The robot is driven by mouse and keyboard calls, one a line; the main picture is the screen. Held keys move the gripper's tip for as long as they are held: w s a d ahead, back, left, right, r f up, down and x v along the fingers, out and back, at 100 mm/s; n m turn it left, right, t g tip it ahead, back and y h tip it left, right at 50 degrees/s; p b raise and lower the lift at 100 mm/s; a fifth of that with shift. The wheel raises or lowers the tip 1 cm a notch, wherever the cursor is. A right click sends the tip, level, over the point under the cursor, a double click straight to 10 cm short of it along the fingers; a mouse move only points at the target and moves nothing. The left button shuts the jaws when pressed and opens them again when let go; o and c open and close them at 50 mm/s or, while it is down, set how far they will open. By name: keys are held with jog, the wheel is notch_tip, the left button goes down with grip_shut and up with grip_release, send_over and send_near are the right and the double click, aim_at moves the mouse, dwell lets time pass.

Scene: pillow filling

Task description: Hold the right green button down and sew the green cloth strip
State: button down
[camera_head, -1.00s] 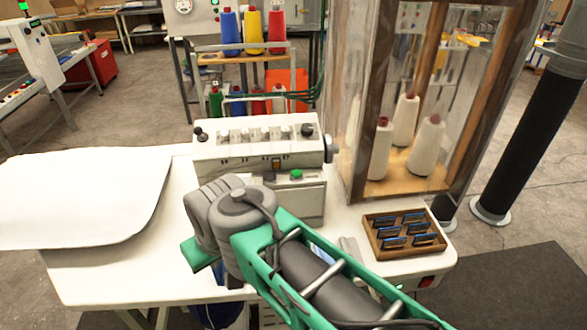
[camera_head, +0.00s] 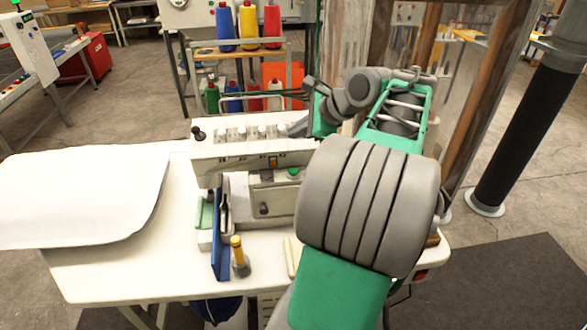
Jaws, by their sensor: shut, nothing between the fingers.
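The sewing machine (camera_head: 228,150) is a white box with a row of knobs on top, standing on the white table. A green button (camera_head: 293,171) is on the right part of its front. A pale green piece (camera_head: 204,212), which looks like the green cloth strip, lies at the machine's left front corner, partly hidden by a blue upright part. My gripper (camera_head: 298,127) is shut and empty, small and partly hidden, at the machine's top right end. It is above the green button and looks apart from it. My arm bends over the table's right side.
A large white sheet (camera_head: 75,195) covers the table's left side. A yellow-topped part (camera_head: 237,250) stands in front of the machine. A clear cabinet with a wooden frame (camera_head: 452,160) stands behind my arm. Thread spools (camera_head: 248,26) are on a rack behind.

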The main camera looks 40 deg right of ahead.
jog(key=shift+f, duration=0.1)
jog(key=b, duration=0.9)
send_over(296, 171)
notch_tip(296, 171, down, 6)
jog(key=shift+f, duration=0.25)
jog(key=shift+f+b, duration=0.45)
jog(key=shift+f, duration=0.6)
jog(key=shift+f, duration=0.15)
dwell(0.5)
jog(key=shift+f, duration=0.3)
